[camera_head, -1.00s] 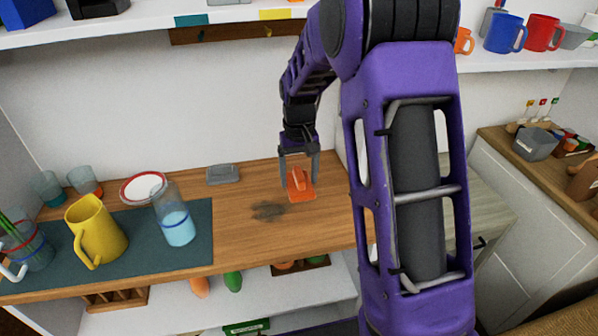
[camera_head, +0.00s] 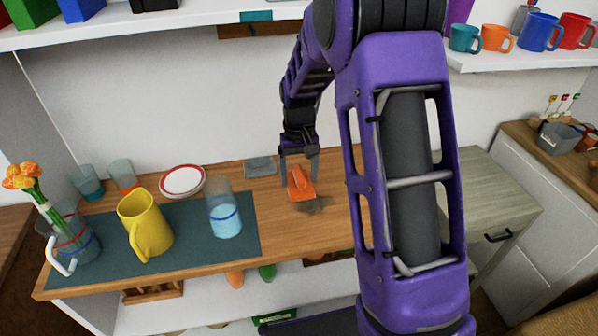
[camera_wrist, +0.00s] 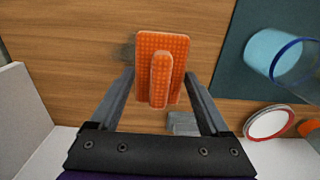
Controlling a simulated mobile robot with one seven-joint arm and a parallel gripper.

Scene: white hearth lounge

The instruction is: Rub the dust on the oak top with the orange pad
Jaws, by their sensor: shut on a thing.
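The orange pad (camera_head: 300,186), a flat plate with a raised grip, is over the oak top (camera_head: 285,230). It also shows in the wrist view (camera_wrist: 178,50). My gripper (camera_head: 299,160) is shut on the pad from above, with a finger on each side of its grip. The dust (camera_head: 316,206) is a dark grey smudge on the oak, at the pad's lower right edge in the head view. In the wrist view the dust (camera_wrist: 127,50) shows at the pad's left edge. The pad may hide part of it. I cannot tell whether the pad touches the wood.
A grey block (camera_head: 261,167) lies behind the pad. To the left, a dark mat (camera_head: 190,247) bears a yellow jug (camera_head: 143,226) and a glass of blue liquid (camera_head: 223,213). A red-rimmed plate (camera_head: 183,181) stands behind them. Shelves run above and below.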

